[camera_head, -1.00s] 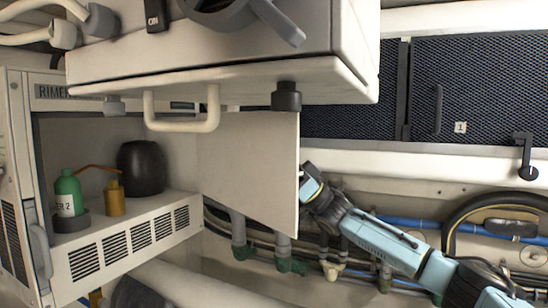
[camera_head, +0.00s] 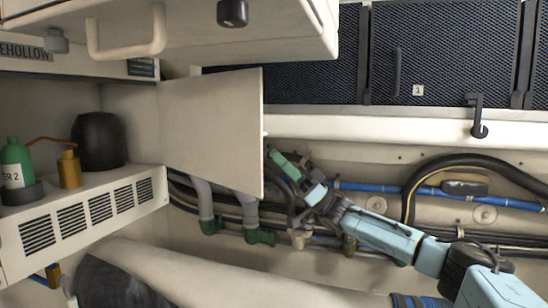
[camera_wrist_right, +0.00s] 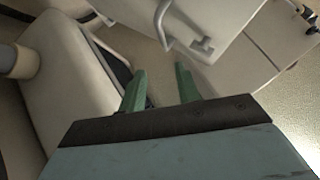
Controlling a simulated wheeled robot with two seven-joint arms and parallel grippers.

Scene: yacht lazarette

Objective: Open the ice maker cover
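The ice maker is the white unit at left in the head view, with part of a name plate (camera_head: 25,54) and a vented lower front (camera_head: 90,215). Its cover appears to be the flat pale panel (camera_head: 212,130), which stands swung out from the unit's right side, leaving the recess exposed. My right gripper (camera_head: 279,160) is just right of the panel's free edge, seemingly apart from it. In the right wrist view its two green fingers (camera_wrist_right: 160,88) are spread with nothing visible between them. My left gripper is not in view.
A green bottle (camera_head: 16,165), an amber bottle (camera_head: 69,170) and a dark rounded container (camera_head: 98,140) stand in the recess. A white cabinet with a handle (camera_head: 127,40) overhangs above. Hoses and blue pipes (camera_head: 365,188) line the wall behind my right arm.

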